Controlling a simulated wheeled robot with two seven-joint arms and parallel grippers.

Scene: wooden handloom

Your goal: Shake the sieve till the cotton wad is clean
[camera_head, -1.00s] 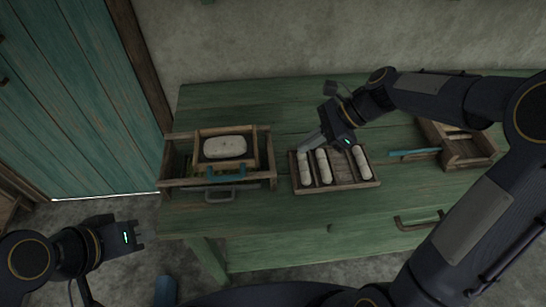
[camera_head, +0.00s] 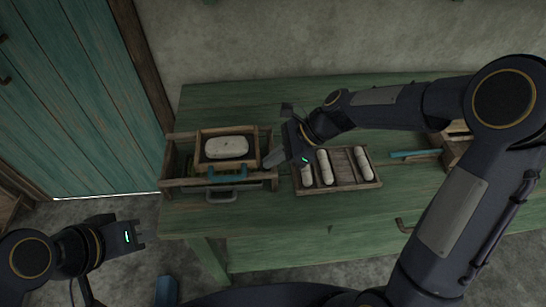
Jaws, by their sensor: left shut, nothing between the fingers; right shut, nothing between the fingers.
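The cotton wad (camera_head: 226,147) is a pale, rounded block with a few small dark specks. It lies in the sieve (camera_head: 203,162), a small wooden frame with a teal handle (camera_head: 228,173) at its front. The sieve sits in a larger wooden box (camera_head: 180,183) on the green table. My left gripper (camera_head: 141,236) is shut and empty, low at the left, off the table's front-left corner.
A wooden tray (camera_head: 343,183) with several pale rolls stands right of the box. A teal-handled tool (camera_head: 414,154) and another wooden box (camera_head: 455,150) lie further right, partly behind my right arm. The green table (camera_head: 230,101) is clear at the back.

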